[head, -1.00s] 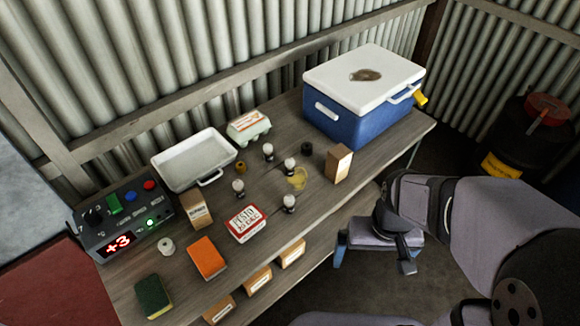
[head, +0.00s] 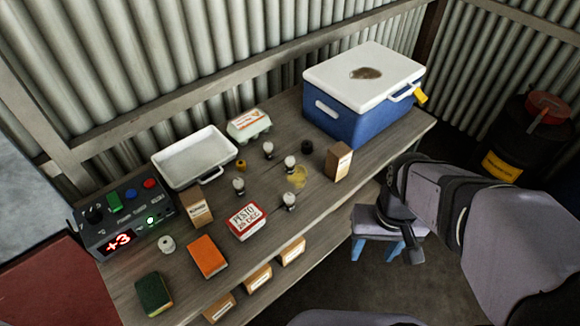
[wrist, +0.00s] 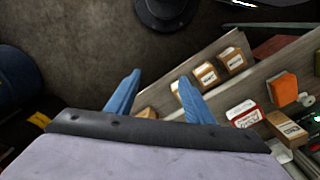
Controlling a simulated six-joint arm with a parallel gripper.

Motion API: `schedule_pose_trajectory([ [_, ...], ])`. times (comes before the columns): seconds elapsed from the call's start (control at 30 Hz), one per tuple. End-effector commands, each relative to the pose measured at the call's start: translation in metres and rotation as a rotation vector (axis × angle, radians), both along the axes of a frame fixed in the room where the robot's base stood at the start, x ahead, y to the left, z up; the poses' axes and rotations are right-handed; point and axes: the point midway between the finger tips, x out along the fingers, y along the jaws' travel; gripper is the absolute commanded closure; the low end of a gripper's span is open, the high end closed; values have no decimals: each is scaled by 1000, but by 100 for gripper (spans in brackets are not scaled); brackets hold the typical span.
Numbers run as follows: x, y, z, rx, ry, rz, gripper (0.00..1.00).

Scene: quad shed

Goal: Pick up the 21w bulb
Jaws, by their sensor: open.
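Several small bulbs with pale glass and dark bases stand on the wooden bench in the head view: one at the back (head: 267,150), one at the right (head: 290,163), one at the left (head: 238,187) and one at the front (head: 289,201). Their markings are too small to read, so I cannot tell which is the 21w bulb. My gripper (head: 388,250) is in front of the bench, to the right of the bulbs and apart from them. Its blue fingers are spread and empty in the wrist view (wrist: 160,78).
A blue cooler (head: 350,122) stands at the back right. Small labelled boxes (head: 258,278) line a lower front ledge. A control box (head: 124,222) stands at left.

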Motion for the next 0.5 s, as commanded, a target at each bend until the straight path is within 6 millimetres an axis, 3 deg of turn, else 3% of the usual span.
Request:
schedule_pose_trajectory([
  [0.13,0,0,21,0,-5,1,52],
  [0.37,30,-8,9,-124,18,305,52],
  [0.5,58,-11,4,-223,30,534,52],
])
